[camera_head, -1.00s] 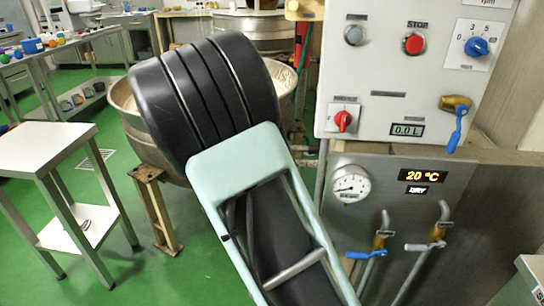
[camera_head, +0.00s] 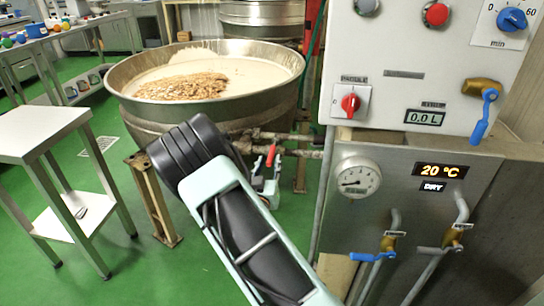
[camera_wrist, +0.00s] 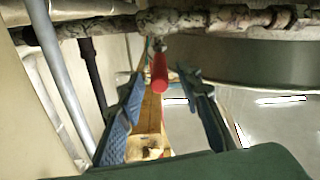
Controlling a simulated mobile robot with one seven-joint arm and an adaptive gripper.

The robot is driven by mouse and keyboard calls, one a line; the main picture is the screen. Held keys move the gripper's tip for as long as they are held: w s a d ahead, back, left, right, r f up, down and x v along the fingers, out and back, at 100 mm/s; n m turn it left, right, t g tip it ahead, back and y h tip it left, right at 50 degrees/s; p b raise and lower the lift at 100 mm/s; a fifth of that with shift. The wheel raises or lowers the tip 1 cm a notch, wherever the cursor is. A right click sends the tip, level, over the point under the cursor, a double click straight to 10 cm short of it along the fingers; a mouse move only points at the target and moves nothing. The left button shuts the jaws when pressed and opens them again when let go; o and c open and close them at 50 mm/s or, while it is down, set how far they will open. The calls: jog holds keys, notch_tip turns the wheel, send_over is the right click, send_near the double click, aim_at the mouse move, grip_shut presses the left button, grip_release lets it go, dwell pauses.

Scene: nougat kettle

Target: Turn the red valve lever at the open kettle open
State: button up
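The open kettle (camera_head: 290,75) is a wide metal bowl holding pale liquid with a heap of brown pieces. The red valve lever (camera_head: 271,155) sits on a pipe below the kettle's right front side. In the wrist view the red lever (camera_wrist: 159,75) points towards the camera from a corroded pipe (camera_wrist: 190,20). My gripper (camera_head: 268,178) is just below the lever, partly hidden by my arm in the head view. In the wrist view its two blue fingers are open, one on each side of the lever. I cannot tell whether either touches it.
A control panel (camera_head: 385,75) and a lower gauge plate (camera_head: 400,205) with blue-handled taps stand to the right. A white side table (camera_head: 40,130) stands left. Pipes and a wooden post (camera_wrist: 150,125) are close around my gripper.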

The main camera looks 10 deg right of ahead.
aim_at(271, 152)
jog(key=x, duration=0.5)
jog(key=shift+d+b, duration=0.1)
jog(key=shift+b, duration=0.2)
grip_shut()
